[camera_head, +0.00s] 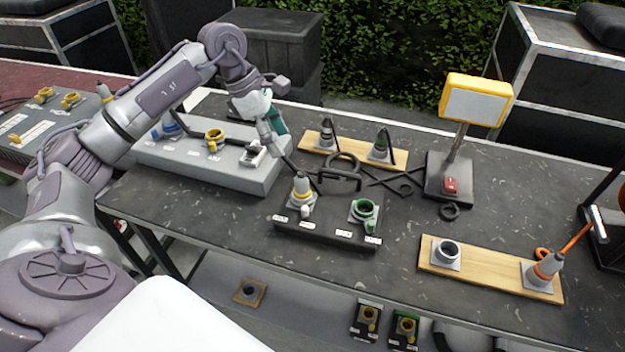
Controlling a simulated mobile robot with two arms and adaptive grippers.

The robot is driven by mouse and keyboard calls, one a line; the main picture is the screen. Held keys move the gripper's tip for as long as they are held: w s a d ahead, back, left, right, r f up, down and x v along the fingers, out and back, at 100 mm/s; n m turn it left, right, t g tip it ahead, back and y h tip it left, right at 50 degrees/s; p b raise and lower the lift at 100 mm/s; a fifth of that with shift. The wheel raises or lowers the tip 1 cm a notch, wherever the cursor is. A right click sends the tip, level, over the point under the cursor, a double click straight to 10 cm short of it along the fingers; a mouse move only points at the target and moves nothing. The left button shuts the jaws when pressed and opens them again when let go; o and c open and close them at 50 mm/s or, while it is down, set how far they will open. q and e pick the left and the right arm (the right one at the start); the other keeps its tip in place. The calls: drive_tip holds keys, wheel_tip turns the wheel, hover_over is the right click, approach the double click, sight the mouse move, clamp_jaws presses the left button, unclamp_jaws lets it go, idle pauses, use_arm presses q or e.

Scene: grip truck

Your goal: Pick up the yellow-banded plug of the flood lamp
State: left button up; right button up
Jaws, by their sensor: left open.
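The flood lamp (477,103) has a yellow frame and a pale panel and stands on a dark base with a red switch, right of the table's middle. A grey plug with a yellow band (300,192) stands upright in the left socket of a low black box (318,230). A dark cable leads from near its top. My left gripper (272,142) is open, above and to the left of this plug, over the right end of the grey socket box, and apart from the plug. Its fingertips are small and partly hard to make out. My right gripper is out of view.
The grey box (200,165) with several sockets lies to the left. Wooden boards with plugs lie behind (350,158) and at front right (490,270), the latter with an orange-banded plug (546,268). A green-ringed socket (364,211) sits right of the yellow-banded plug. Loose black cables lie mid-table.

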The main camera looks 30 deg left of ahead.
sight(302, 180)
use_arm(q)
drive_tip(key=p+x, duration=0.1)
drive_tip(key=x, duration=0.4)
drive_tip(key=s+d+p+x, duration=0.1)
drive_tip(key=x, duration=0.2)
drive_tip(key=shift+w+f+p, duration=0.1)
drive_tip(key=shift+f+p, duration=0.2)
drive_tip(key=p+x, duration=0.1)
drive_tip(key=x, duration=0.2)
drive_tip(key=shift+w+d+f, duration=0.1)
drive_tip(key=shift+w+f, duration=0.1)
drive_tip(key=shift+f, duration=0.2)
drive_tip(key=c, duration=0.7)
clamp_jaws()
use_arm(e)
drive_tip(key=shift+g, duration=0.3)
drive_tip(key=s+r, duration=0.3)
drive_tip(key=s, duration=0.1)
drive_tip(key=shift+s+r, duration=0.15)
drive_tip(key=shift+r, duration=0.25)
